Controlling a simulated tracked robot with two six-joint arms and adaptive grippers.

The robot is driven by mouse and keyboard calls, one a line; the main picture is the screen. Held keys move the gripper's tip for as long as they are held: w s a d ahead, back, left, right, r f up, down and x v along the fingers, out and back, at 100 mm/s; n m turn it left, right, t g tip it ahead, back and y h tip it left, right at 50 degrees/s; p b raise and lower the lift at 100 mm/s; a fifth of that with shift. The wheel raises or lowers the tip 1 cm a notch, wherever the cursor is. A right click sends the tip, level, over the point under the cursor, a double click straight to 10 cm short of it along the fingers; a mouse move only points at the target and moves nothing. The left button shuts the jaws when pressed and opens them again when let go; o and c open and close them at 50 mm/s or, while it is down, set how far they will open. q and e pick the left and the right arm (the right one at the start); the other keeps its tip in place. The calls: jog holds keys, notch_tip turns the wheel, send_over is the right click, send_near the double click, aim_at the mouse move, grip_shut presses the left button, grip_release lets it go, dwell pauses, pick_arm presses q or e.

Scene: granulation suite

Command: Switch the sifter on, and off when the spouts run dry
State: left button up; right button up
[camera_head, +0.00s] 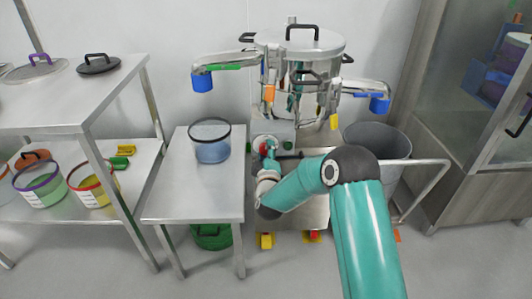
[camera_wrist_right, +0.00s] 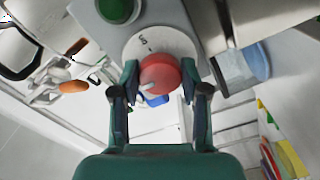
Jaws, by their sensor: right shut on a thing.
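The steel sifter (camera_head: 300,50) stands at the back centre, with a black-handled lid. One spout reaches left to a blue end (camera_head: 202,82), another right to a second blue end (camera_head: 379,104). Its grey control box (camera_head: 284,129) sits low on the front. In the right wrist view a red knob (camera_wrist_right: 160,74) stands on a white round plate, near a green button (camera_wrist_right: 118,8). My right gripper (camera_head: 268,152) is at the box, its fingers shut on the red knob in the right wrist view (camera_wrist_right: 160,95). I see no flow at the spouts. My left gripper is out of view.
A steel side table (camera_head: 193,191) left of the sifter holds a clear tub (camera_head: 211,148). A grey bin (camera_head: 397,140) stands at right, beside a glass-fronted cabinet (camera_head: 465,110).

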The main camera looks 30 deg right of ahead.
jog(key=shift+w+a+r+n, duration=0.15)
jog(key=shift+a+n, duration=0.05)
jog(key=shift+n, duration=0.1)
jog(key=o, duration=1.1)
jog(key=shift+o, duration=0.2)
jog(key=shift+d, duration=0.1)
jog(key=v, duration=1.2)
jog(key=shift+f, duration=0.2)
jog(key=shift+d, duration=0.1)
